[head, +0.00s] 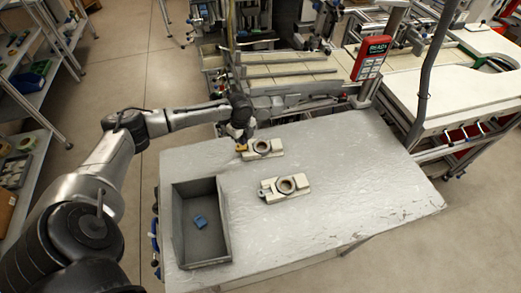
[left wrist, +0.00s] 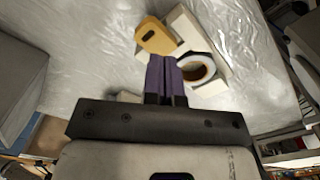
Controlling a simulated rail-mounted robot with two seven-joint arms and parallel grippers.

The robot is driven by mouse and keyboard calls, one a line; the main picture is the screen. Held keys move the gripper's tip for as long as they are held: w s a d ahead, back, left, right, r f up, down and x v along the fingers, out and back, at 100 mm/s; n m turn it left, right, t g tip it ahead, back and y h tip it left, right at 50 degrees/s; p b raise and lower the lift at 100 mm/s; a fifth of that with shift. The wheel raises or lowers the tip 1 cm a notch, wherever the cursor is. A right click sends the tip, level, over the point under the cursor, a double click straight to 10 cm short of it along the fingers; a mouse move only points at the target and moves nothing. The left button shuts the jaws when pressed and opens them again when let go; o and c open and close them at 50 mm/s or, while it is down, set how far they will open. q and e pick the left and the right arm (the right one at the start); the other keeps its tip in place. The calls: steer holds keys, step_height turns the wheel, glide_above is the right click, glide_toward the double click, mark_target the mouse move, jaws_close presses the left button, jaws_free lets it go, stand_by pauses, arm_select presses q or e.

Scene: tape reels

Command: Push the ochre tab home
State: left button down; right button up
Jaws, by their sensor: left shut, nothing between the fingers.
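The ochre tab (head: 241,148) sticks out at the left end of the far cream holder (head: 270,155). In the left wrist view the tab (left wrist: 156,38) is a rounded plate with a dark slot, beside the holder's cream block (left wrist: 190,28). A reel ring (left wrist: 197,70) sits in that holder. My left gripper (head: 243,140) is at the tab's end of the holder. Its purple fingers (left wrist: 165,60) are shut and empty, with their tips just short of the tab in the picture; I cannot tell whether they touch. My right gripper is not in view.
A second cream holder (head: 285,188) with a ring stands nearer on the grey table (head: 350,180). A grey bin (head: 228,240) holding a blue piece (head: 200,222) stands at the table's front left. The table's right side is clear.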

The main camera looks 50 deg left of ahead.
arm_select(q)
steer(key=shift+f, duration=0.4)
stand_by(0.5)
steer(key=shift+f, duration=0.5)
steer(key=shift+f, duration=0.4)
stand_by(0.4)
stand_by(0.6)
stand_by(0.4)
stand_by(0.7)
steer(key=shift+p, duration=0.35)
